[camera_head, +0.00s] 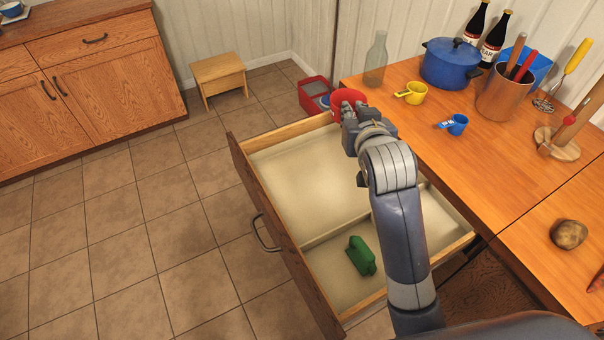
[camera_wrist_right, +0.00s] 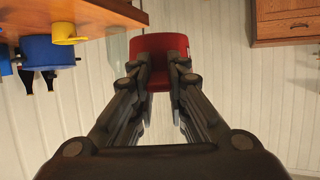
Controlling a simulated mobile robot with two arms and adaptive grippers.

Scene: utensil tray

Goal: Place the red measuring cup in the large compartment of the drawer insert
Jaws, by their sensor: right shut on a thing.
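The red measuring cup (camera_head: 348,98) is in my right gripper (camera_head: 352,116), above the far right corner of the open drawer in the head view. In the right wrist view the red cup (camera_wrist_right: 158,60) sits between both fingertips of the right gripper (camera_wrist_right: 160,80). The fingers partly hide it, and its handle cannot be made out. The drawer insert (camera_head: 300,180) is pale, with a large empty compartment at the far side and smaller ones nearer. A green object (camera_head: 361,256) lies in a near compartment. My left gripper is out of view.
On the wooden counter (camera_head: 470,170) stand a yellow cup (camera_head: 412,93), a blue cup (camera_head: 455,125), a blue pot (camera_head: 450,63), a glass bottle (camera_head: 376,60) and a copper utensil pot (camera_head: 503,95). A red crate (camera_head: 313,95) is on the floor behind the drawer. Open floor lies left.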

